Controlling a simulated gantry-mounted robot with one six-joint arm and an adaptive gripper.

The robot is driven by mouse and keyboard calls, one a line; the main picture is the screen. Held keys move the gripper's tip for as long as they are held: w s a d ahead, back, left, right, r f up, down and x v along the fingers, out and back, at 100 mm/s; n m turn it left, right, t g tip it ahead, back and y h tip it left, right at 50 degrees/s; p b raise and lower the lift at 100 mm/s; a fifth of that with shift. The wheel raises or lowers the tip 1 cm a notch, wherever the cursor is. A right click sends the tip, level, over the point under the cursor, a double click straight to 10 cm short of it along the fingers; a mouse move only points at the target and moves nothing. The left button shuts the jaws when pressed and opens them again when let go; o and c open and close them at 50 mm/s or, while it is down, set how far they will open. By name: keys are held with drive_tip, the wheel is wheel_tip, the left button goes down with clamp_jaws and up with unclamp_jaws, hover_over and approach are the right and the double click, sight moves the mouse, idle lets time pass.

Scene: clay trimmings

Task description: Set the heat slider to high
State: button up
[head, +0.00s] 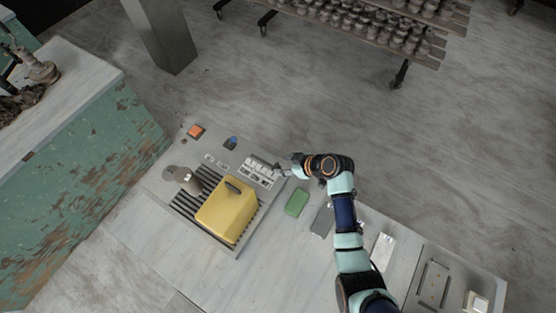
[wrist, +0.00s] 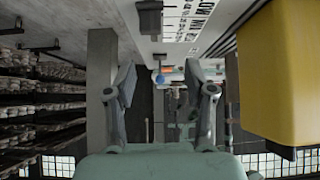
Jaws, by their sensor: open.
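The heat slider panel (head: 259,171) is a pale labelled strip on the grey console, at the middle of the head view. In the wrist view its scale (wrist: 187,20) stands at the top, with the words LOW and MID readable; the high end is not legible. A dark block (wrist: 149,18) beside the scale may be the slider's handle; I cannot tell its setting. My gripper (head: 284,168) is at the right end of the panel, close over it. In the wrist view my gripper (wrist: 165,92) has its two fingers wide apart with nothing between them.
A yellow box (head: 227,210) with a dark handle sits on the slatted grille, left of my arm. A grey bottle-like object (head: 184,179) stands beside it. An orange button (head: 195,131) and blue knob (head: 231,142) are farther back. A green block (head: 297,202) lies right.

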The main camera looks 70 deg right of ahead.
sight(277, 165)
drive_tip(key=w+f, duration=0.1)
drive_tip(key=f, duration=0.1)
drive_tip(key=w+d+f+b, duration=0.1)
drive_tip(key=f, duration=0.1)
drive_tip(key=w+d+f, duration=0.1)
drive_tip(key=w+f, duration=0.1)
drive_tip(key=f, duration=0.1)
idle(0.3)
clamp_jaws()
